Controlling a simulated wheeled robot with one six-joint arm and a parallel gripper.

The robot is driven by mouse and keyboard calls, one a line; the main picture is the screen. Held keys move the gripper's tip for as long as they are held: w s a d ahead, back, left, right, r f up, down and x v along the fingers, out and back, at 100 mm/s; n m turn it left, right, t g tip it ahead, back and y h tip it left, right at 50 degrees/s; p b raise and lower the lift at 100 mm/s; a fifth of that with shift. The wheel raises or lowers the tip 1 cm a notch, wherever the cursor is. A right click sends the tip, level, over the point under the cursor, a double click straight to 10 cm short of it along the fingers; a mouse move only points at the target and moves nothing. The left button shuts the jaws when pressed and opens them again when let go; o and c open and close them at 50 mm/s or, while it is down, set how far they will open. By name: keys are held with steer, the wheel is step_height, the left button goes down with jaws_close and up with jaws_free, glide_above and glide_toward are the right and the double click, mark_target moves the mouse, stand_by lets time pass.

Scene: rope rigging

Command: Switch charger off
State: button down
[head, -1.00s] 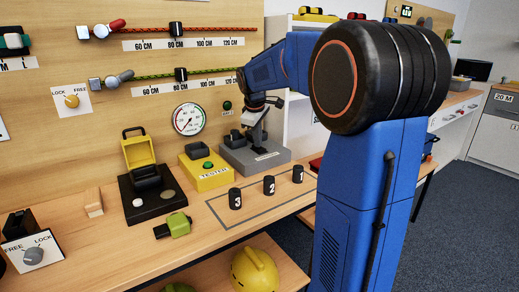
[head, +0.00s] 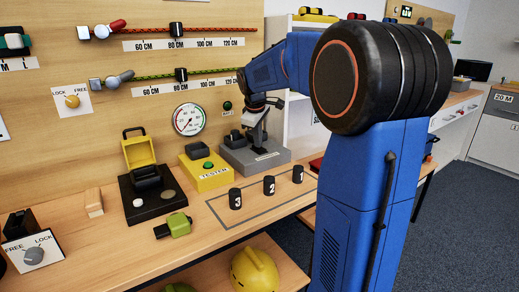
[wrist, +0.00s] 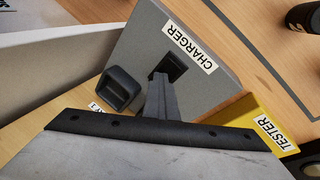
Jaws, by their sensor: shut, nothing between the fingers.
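The charger (head: 272,160) is a grey box on the bench against the wooden board. In the wrist view, its CHARGER label (wrist: 190,48) sits beside a small black switch (wrist: 176,66) in a dark recess. My gripper (wrist: 158,82) is shut and empty, pointing down over the charger. Its tips are at the near edge of the switch; I cannot tell whether they touch it. In the head view my gripper (head: 257,124) stands over the charger's top. The switch's position is not clear.
The yellow tester (head: 207,178) with a green button stands left of the charger. Black numbered cylinders (head: 269,186) stand in a marked outline in front. A gauge (head: 189,119) and a dark green lamp (head: 227,105) are on the board behind.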

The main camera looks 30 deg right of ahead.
steer(key=shift+s+f, duration=0.2)
steer(key=shift+f, duration=0.35)
steer(key=shift+w+d+r, duration=0.1)
steer(key=shift+w+r, duration=0.4)
steer(key=shift+r, duration=0.25)
steer(key=shift+w+r, duration=0.45)
steer(key=shift+r, duration=0.3)
steer(key=shift+w+r, duration=0.4)
steer(key=shift+r, duration=0.3)
steer(key=shift+w+r, duration=0.45)
steer(key=shift+r, duration=0.3)
